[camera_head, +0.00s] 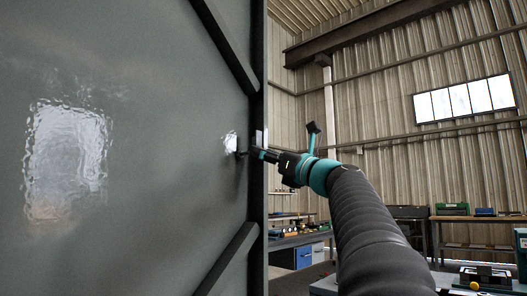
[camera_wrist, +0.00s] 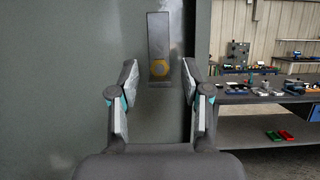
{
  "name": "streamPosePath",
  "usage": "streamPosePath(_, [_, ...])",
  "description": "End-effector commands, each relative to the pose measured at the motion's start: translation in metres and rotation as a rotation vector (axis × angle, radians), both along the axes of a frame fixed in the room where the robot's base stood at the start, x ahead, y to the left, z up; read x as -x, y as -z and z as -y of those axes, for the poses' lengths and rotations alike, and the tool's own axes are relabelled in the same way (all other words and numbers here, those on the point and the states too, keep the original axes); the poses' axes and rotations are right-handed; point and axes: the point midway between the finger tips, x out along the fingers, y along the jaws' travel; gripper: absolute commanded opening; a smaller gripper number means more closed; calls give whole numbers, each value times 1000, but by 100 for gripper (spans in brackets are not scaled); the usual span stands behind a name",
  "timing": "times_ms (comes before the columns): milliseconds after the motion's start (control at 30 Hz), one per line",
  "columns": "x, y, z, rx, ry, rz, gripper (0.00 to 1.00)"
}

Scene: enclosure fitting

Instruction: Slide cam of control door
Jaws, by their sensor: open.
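The control door (camera_head: 150,180) is a large grey-green panel with dark frame bars, filling the left of the head view. In the wrist view the door (camera_wrist: 60,90) fills the left and middle. My gripper (camera_wrist: 158,75) is open and empty, with one finger on each side of the cam's lower part. In the head view my gripper (camera_head: 250,154) is at the door's edge. I cannot tell whether the fingers touch the cam.
To the right of the door, a workbench (camera_wrist: 270,97) holds several tools and parts, with a lower shelf under it. Another bench (camera_head: 480,218) with boxes stands by the far wall. The space right of the door's edge is open floor and benches.

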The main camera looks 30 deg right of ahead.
Motion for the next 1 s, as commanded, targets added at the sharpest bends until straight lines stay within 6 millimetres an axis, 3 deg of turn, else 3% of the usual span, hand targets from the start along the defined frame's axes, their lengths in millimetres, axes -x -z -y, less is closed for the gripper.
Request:
streamPosePath(367, [-4, -2, -2, 1, -1, 0, 48])
streamPosePath(500, [-4, -2, -2, 1, -1, 0, 13])
streamPosePath(567, [-4, -2, -2, 1, -1, 0, 0])
streamPosePath(767, [-4, -2, -2, 0, -1, 0, 0])
streamPosePath(1000, [-6, 23, -3, 1, -4, -5, 0])
